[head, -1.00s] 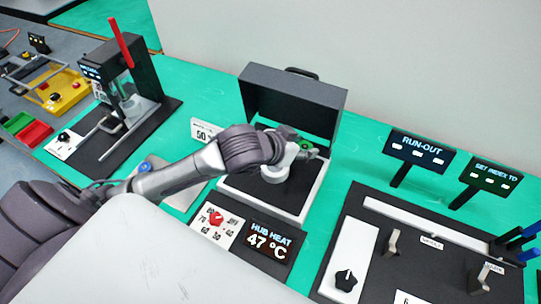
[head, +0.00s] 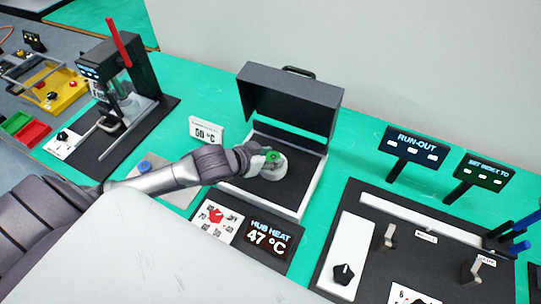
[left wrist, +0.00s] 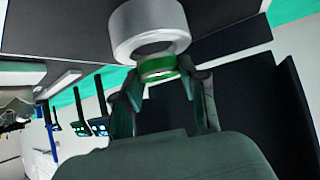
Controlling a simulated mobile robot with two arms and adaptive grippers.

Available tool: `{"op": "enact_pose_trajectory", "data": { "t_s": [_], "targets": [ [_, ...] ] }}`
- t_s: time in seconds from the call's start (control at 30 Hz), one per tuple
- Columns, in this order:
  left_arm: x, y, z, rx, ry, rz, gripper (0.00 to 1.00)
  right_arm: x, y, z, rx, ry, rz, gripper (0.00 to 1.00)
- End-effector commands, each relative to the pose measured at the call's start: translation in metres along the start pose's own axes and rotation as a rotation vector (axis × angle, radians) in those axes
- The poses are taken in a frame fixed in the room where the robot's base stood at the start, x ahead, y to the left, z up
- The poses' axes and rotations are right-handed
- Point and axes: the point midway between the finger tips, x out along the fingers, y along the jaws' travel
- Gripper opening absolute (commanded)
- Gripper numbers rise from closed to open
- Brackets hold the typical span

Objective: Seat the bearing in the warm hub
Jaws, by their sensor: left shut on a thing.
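The hub (head: 276,173) is a pale grey, thick ring on the dark plate of the open heater. It also shows in the left wrist view (left wrist: 146,30), with its opening facing my gripper. The bearing is a small green ring (head: 273,156), also in the left wrist view (left wrist: 157,66). My left gripper (head: 264,158) is shut on the bearing, fingers on both sides of it (left wrist: 156,82). The bearing is right over the hub's mouth; I cannot tell whether it touches or enters it. My right gripper is not in view.
The heater's dark lid (head: 290,100) stands open behind the hub. A panel (head: 268,240) in front reads HUB HEAT 47 °C. A press with a red lever (head: 120,45) stands left, and a run-out station (head: 380,270) right.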

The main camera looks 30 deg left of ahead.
Motion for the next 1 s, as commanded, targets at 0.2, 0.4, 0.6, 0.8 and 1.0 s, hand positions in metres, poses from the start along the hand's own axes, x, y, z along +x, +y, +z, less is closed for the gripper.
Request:
{"op": "enact_pose_trajectory", "data": {
  "t_s": [0.2,0.4,0.6,0.8,1.0],
  "targets": [
    [0.003,0.000,0.004,-0.001,0.000,0.000,0.00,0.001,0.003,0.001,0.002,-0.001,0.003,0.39],
    [0.007,0.000,0.009,-0.001,0.001,0.000,0.00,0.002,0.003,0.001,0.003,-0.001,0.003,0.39],
    [0.007,0.000,0.011,0.000,-0.003,0.000,0.54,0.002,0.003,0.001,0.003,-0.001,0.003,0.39],
    [0.007,0.000,0.011,-0.001,-0.005,0.000,0.67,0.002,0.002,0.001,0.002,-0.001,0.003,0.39],
    [0.007,0.000,0.011,-0.001,-0.005,0.000,0.67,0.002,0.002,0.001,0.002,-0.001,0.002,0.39]
  ]
}}
